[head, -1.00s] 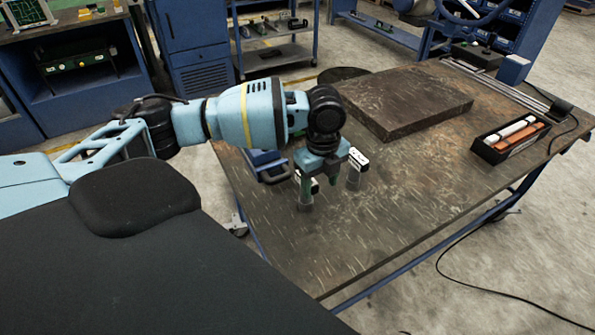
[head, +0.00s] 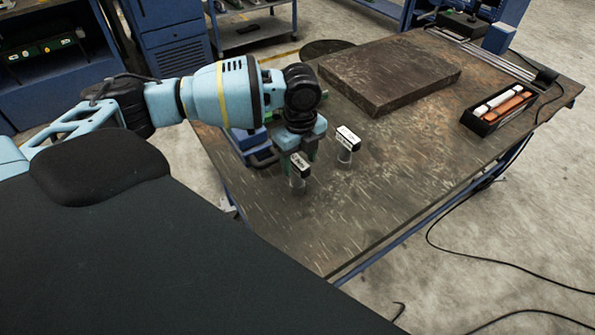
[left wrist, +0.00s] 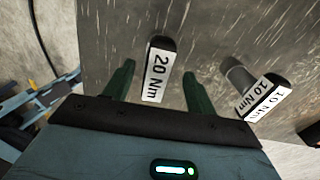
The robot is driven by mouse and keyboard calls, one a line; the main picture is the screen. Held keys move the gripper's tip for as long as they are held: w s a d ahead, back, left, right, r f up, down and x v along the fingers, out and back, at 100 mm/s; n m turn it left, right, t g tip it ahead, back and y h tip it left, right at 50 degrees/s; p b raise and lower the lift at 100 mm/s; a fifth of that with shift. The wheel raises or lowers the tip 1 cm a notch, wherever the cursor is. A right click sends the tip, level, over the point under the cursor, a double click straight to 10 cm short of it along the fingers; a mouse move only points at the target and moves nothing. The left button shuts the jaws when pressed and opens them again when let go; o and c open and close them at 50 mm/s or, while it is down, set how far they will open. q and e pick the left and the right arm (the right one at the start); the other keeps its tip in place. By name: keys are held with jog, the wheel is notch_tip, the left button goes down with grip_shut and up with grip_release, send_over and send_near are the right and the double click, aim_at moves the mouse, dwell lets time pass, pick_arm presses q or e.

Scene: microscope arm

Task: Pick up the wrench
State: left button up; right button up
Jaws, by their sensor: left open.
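Two small upright tools with grey cylindrical lower parts and black-and-white labelled tops stand on the table, one nearer (head: 299,168) and one farther right (head: 346,140). In the left wrist view one reads 20 Nm (left wrist: 160,68) and the other 10 Nm (left wrist: 265,97); I take these to be the torque wrenches. My left gripper (head: 303,148) is open, just behind the nearer tool. In the left wrist view its green fingers (left wrist: 159,72) lie either side of the 20 Nm label. Contact cannot be told. My right gripper is out of view.
The brown worktable (head: 400,180) carries a thick dark slab (head: 390,72) at the back and a black tray with white and orange bars (head: 500,105) on the right. A blue item (head: 250,142) sits by the left edge. The table's front middle is clear.

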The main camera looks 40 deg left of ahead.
aim_at(297, 176)
pick_arm(q)
jog(key=shift+s+a+f, duration=0.1)
jog(key=shift+a+f, duration=0.05)
jog(key=shift+f, duration=1.15)
jog(key=shift+s+a+f, duration=0.1)
jog(key=shift+f, duration=1.15)
grip_shut()
jog(key=shift+r, duration=0.15)
